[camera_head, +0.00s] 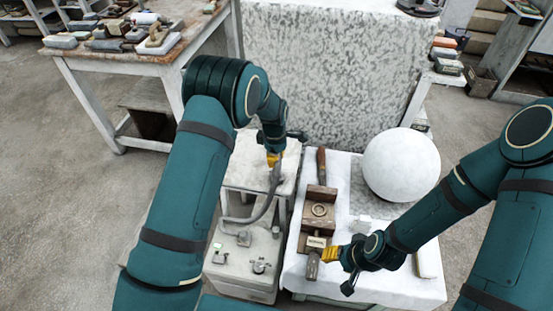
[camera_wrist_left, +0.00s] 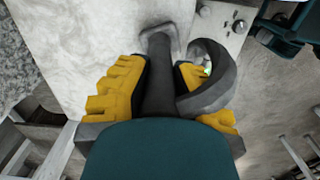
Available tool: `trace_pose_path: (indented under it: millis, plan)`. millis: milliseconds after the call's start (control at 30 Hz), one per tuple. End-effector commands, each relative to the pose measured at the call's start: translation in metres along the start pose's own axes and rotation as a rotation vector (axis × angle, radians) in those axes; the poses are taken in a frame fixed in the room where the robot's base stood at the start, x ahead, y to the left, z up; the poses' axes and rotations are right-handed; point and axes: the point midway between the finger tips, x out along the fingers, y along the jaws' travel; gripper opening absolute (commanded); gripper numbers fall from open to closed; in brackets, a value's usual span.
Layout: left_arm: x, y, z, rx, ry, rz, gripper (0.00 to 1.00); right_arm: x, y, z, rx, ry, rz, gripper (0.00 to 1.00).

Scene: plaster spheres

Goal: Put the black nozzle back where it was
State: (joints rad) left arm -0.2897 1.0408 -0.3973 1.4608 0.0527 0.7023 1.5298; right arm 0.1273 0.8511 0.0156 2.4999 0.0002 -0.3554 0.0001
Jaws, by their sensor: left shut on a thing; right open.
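The black nozzle (camera_wrist_left: 158,85) is a dark tube with a flared flat end, between the yellow fingers of my left gripper (camera_wrist_left: 165,75). In the head view my left gripper (camera_head: 274,158) is shut on the nozzle (camera_head: 276,174) above the small pale table. A dark hose (camera_head: 262,211) curves from it down toward a pale box with knobs (camera_head: 243,262). The hose also loops beside the fingers in the left wrist view (camera_wrist_left: 222,85). My right gripper (camera_head: 331,254) is open beside a wooden block with a small label (camera_head: 316,242); the label is too small to read surely.
A large white sphere (camera_head: 401,165) stands on the white-covered table (camera_head: 375,290) at right. A wooden-handled tool (camera_head: 321,165) and a wooden block with a ring (camera_head: 319,210) lie at its left side. A cluttered workbench (camera_head: 95,62) stands at back left. A speckled panel (camera_head: 325,70) rises behind.

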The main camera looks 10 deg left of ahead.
Motion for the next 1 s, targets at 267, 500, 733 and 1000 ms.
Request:
trace_pose_path:
  millis: [267,500,733,1000]
  plan:
    - [0.0,0.001,0.0,0.0,0.0,0.003,0.0,0.001,0.0,0.0,0.0,0.0,0.0,0.47]
    - [0.001,0.001,0.0,0.0,0.0,0.002,0.44,0.001,0.0,0.0,0.0,0.001,0.0,0.47]
    - [0.0,0.001,0.0,0.0,0.0,0.002,0.44,0.0,0.0,0.0,0.0,0.001,0.0,0.47]
    - [-0.037,0.001,0.001,0.0,-0.001,0.005,0.44,-0.009,-0.003,0.001,0.001,-0.003,0.0,0.47]
